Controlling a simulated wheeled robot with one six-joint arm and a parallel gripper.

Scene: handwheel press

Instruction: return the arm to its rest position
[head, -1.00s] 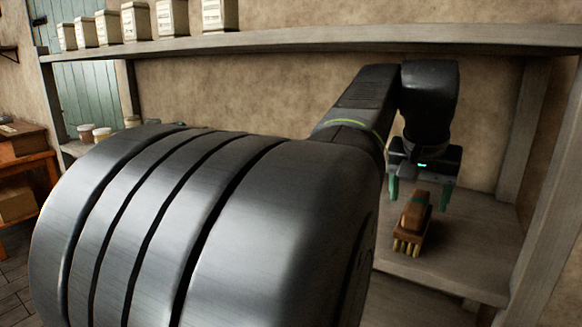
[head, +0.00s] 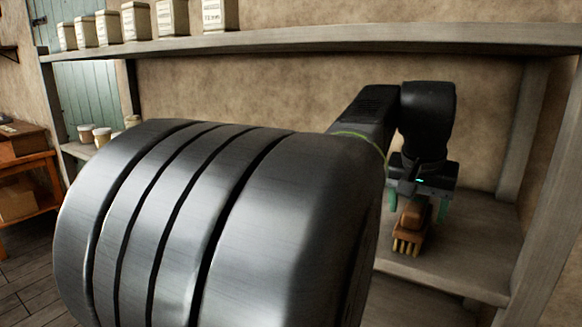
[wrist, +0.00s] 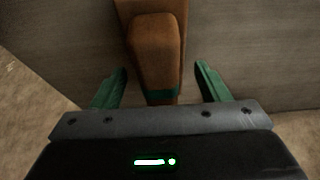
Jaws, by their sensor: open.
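My gripper (head: 418,200) is over the lower shelf at the right of the head view, pointing down, with its green fingers apart. A brown wooden brush (head: 411,225) with pale bristles lies on the shelf below it. In the wrist view, the brush's brown handle (wrist: 155,50) with a dark green band shows between and beyond the two open fingers (wrist: 160,82). The fingers stand on either side of the handle with a gap on each side. My arm's large grey link covers much of the head view and hides part of the shelf.
The upper shelf board (head: 330,37) runs above my arm and holds several pale boxes (head: 137,20). A shelf post (head: 548,210) stands close to the right of my gripper. The lower shelf (head: 465,255) has bare room around the brush. Small jars (head: 101,136) stand at the left.

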